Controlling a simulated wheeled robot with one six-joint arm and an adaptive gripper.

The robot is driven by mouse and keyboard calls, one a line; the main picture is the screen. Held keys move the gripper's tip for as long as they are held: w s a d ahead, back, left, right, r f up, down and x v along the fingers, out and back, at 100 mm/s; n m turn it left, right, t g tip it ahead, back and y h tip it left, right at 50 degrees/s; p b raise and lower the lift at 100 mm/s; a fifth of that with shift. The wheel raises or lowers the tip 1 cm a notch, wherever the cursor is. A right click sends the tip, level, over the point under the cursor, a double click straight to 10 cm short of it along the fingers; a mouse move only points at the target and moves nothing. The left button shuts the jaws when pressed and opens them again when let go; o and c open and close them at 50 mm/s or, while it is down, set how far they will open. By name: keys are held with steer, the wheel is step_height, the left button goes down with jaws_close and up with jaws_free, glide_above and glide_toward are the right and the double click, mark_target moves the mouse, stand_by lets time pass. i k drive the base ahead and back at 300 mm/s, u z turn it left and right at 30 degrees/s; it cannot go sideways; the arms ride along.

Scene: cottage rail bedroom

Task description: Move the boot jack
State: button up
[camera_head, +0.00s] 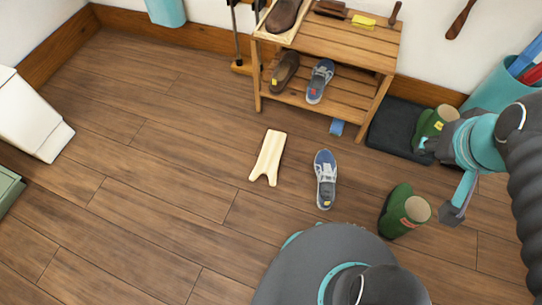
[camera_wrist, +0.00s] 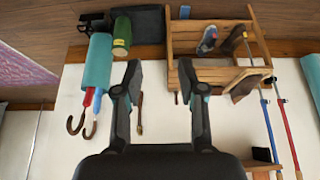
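The boot jack (camera_head: 268,157) is a pale wooden board with a notched end. It lies flat on the floor in the head view, in front of the shoe rack. My gripper (camera_head: 437,181) is at the right of the head view, well to the right of the boot jack and apart from it. In the wrist view my gripper (camera_wrist: 160,78) has its two fingers spread wide with nothing between them. The boot jack does not show in the wrist view.
Another green boot (camera_head: 428,127) is by the dark mat (camera_head: 388,133). The wooden shoe rack (camera_head: 345,43) stands behind.

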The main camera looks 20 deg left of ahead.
mark_target(268, 164)
steer(key=z, duration=1.8)
steer(key=k, duration=0.85)
steer(key=u, duration=1.35)
